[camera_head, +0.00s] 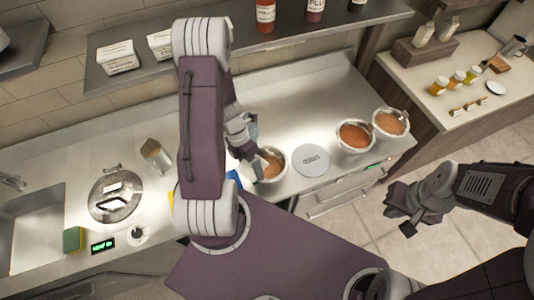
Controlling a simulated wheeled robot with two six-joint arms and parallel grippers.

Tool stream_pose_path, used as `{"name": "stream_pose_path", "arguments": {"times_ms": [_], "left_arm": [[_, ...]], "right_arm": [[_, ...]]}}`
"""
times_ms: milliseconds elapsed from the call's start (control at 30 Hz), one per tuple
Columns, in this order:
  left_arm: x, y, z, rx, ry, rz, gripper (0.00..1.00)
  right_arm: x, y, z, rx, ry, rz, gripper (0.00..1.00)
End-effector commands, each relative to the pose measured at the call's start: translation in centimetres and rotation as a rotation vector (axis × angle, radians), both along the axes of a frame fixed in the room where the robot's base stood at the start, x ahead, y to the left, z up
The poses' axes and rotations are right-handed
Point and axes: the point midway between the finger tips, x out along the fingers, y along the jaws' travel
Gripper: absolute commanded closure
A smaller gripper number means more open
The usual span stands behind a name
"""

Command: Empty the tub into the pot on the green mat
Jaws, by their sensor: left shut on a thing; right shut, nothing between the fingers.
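My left gripper (257,163) is at the left rim of a round steel tub (281,170) with orange-brown sauce in it, and looks shut on that rim. The tub looks about level; I cannot tell whether it rests on the counter or hangs just above it. My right gripper (407,217) is shut and empty, out over the floor on the right. No green mat or pot on it can be made out. My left arm hides part of the counter, with a bit of blue (234,180) and a bit of yellow (172,199) beside it.
Two more sauce containers (355,135) (391,122) and a grey round lid (312,162) are to the right. A lidded steel pan (115,196), a sponge (74,240) and a small display (103,246) are left. A shelf (270,43) overhangs the counter.

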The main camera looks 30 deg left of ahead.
Motion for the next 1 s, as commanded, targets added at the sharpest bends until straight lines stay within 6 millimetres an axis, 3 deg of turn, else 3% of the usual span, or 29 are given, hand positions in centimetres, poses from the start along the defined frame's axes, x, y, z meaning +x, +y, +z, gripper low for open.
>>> {"name": "stream_pose_path", "arguments": {"times_ms": [100,367,667,1000], "left_arm": [[0.2,-0.1,0.7,0.004,0.028,-0.003,0.85],[1.0,-0.2,1.0,0.018,0.092,-0.003,0.85],[2.1,-0.4,1.1,0.033,0.164,-0.002,0.85],[2.4,-0.5,1.1,0.048,0.249,-0.001,0.85]], "right_arm": [[0.0,0.0,2.0,0.000,0.000,0.000,1.00],[0.0,0.0,5.1,0.000,0.000,0.000,1.00],[0.0,0.0,6.9,0.000,0.000,0.000,1.00],[0.0,0.0,7.1,0.000,0.000,0.000,1.00]]}}
